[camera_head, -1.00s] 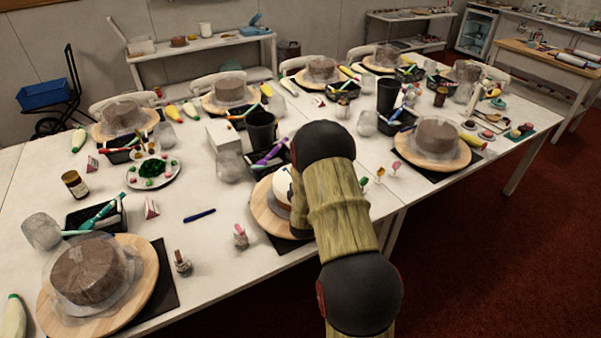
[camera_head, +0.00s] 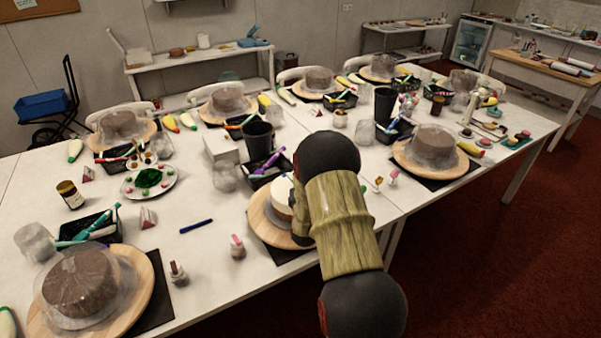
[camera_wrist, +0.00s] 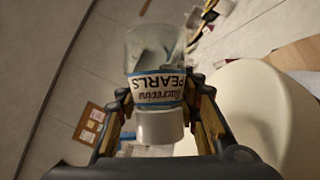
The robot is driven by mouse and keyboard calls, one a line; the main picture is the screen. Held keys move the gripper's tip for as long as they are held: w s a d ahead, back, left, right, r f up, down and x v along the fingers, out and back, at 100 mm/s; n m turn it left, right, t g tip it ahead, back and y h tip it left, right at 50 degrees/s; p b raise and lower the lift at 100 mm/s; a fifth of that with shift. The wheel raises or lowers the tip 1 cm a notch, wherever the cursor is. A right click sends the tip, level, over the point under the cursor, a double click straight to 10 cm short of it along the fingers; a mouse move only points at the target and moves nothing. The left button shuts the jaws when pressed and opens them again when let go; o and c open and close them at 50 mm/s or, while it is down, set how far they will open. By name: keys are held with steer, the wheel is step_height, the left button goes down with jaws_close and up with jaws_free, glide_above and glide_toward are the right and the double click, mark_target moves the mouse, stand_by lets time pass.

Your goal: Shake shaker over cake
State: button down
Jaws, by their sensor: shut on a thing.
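My gripper (camera_wrist: 162,100) is shut on a clear shaker (camera_wrist: 155,50) in the wrist view. The shaker has a blue-and-white label reading "PEARLS", printed upside down in this view, and a white cap at the lower end of the picture. A large smooth white cake (camera_wrist: 265,115) fills the right side of the wrist view, beside the shaker. In the head view the white cake (camera_head: 281,196) sits on a round wooden turntable (camera_head: 262,218), partly covered by my arm. My gripper and the shaker are hidden behind my arm there.
Brown wrapped cakes on turntables stand around the white table, one at the front left (camera_head: 78,282) and one at the right (camera_head: 433,143). A black cup (camera_head: 258,140) and purple tools stand behind the white cake. A blue pen (camera_head: 197,226) lies left of it.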

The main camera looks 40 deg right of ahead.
steer(key=shift+r, duration=0.1)
steer(key=shift+d+r+b, duration=0.1)
steer(key=shift+d+b, duration=0.25)
steer(key=shift+b, duration=0.05)
steer(key=shift+a+f+b, duration=0.2)
steer(key=shift+a+b, duration=0.1)
steer(key=shift+a, duration=0.1)
steer(key=shift+d, duration=0.1)
steer(key=shift+r+n+t+b, duration=0.2)
steer(key=shift+n+t+b, duration=0.1)
steer(key=shift+n+b, duration=0.3)
steer(key=shift+d+r+b, duration=0.25)
steer(key=shift+d+b, duration=0.05)
steer(key=shift+b, duration=0.05)
steer(key=shift+a+f+b, duration=0.3)
steer(key=shift+a+b, duration=0.15)
steer(key=shift+b, duration=0.05)
steer(key=shift+r, duration=0.1)
